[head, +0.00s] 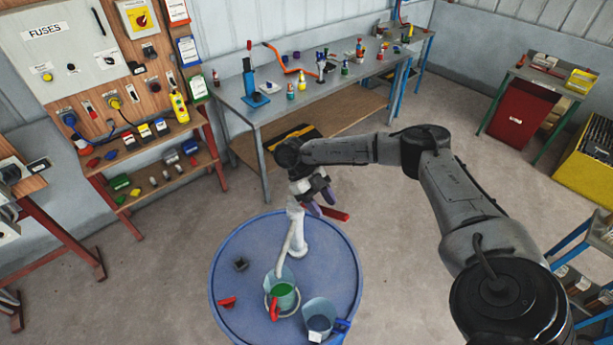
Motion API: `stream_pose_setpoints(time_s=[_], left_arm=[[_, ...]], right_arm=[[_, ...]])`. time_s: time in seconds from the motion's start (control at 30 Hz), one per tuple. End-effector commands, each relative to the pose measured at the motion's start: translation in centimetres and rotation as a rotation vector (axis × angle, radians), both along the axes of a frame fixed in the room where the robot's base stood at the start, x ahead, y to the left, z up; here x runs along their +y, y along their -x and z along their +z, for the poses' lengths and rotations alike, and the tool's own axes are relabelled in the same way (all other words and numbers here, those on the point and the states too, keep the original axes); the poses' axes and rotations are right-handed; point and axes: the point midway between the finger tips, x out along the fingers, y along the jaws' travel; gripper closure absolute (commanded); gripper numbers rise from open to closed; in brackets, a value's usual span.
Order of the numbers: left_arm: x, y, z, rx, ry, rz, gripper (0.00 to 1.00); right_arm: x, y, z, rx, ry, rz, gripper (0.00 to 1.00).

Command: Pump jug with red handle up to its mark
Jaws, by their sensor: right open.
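A blue drum (230,247) stands on the floor, with a white hand pump (298,236) on its top. A red lever (337,214) sticks out to the right by the pump head. The jug with the red handle (283,298) stands on the drum below the pump's grey spout hose and holds green liquid; its mark is too small to make out. A second jug with a blue handle (319,312) stands to its right. My right gripper (320,202) is open just above the pump head and lever; I cannot tell whether it touches them. My left gripper is out of view.
A small red piece (227,302) and a dark cap (240,264) lie on the drum top. Behind is a metal workbench (240,104) with bottles and tools. A fuse board and shelf (165,181) stand at the left. The floor around the drum is clear.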

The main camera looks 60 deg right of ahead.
Motion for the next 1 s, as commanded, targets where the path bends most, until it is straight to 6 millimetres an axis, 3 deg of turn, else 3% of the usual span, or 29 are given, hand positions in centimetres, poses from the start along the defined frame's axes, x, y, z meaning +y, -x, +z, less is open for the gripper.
stream_pose_setpoints(time_s=[0.6,1.0], left_arm=[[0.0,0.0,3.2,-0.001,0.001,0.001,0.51],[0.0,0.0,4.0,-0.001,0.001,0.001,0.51]], right_arm=[[-1.6,-5.7,6.0,-0.003,0.000,-0.001,0.51],[-2.2,-7.7,7.8,-0.001,0.000,-0.001,0.51]])
